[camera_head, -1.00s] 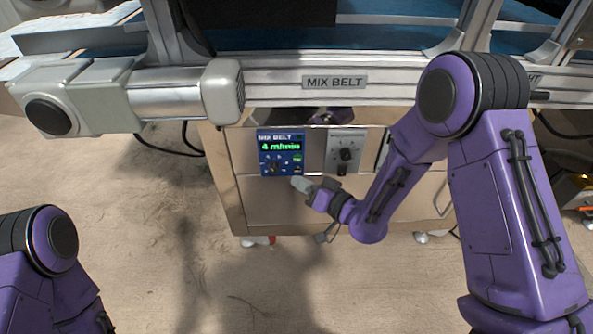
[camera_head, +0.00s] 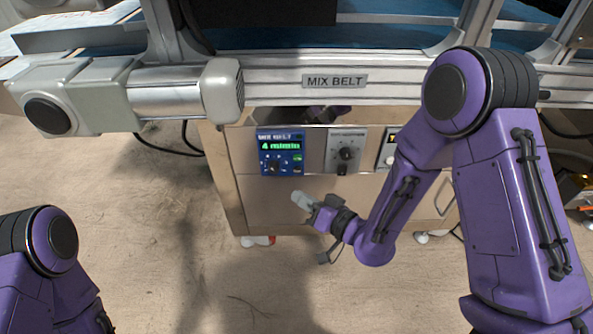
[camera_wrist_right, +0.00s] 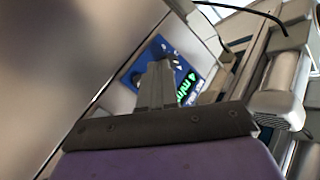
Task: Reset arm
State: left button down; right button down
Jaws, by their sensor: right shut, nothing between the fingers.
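My right gripper (camera_head: 302,201) is shut and empty. It is apart from the cabinet front, a little below the blue MIX BELT control panel (camera_head: 281,153). The panel has a green display starting with 4 and a dark knob (camera_head: 274,167). In the right wrist view, the shut fingers (camera_wrist_right: 157,86) cover part of the blue panel (camera_wrist_right: 188,62), whose display is tilted. Of my left arm only purple links show at the lower left; its gripper is out of the picture.
A grey panel with a knob (camera_head: 345,153) sits right of the blue panel on the metal cabinet (camera_head: 285,212). The conveyor frame with the MIX BELT label (camera_head: 335,81) and a motor (camera_head: 165,94) runs above. The floor (camera_head: 130,240) in front is clear.

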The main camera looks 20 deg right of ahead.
dwell(0.4)
jog(key=s+d+f+m+g+h, duration=0.25)
jog(key=s+d+f+h, duration=0.2)
jog(key=f, duration=0.35)
jog(key=s+d+f+m+g+h, duration=0.2)
jog(key=s+d+f+g+h, duration=0.1)
jog(key=s+d+f+h, duration=0.25)
jog(key=s+d+f+g+h, duration=0.1)
jog(key=s+d+f+g, duration=0.15)
jog(key=s+f, duration=0.4)
jog(key=s+d+f+g, duration=0.2)
jog(key=s+f+g, duration=0.1)
jog(key=s, duration=0.6)
notch_tip(320, 180, up, 30)
jog(key=s+p, duration=0.1)
jog(key=p, duration=3)
jog(key=shift+s+d+m, duration=0.15)
jog(key=shift+s+m, duration=0.1)
jog(key=shift+m, duration=0.1)
jog(key=shift+r, duration=0.15)
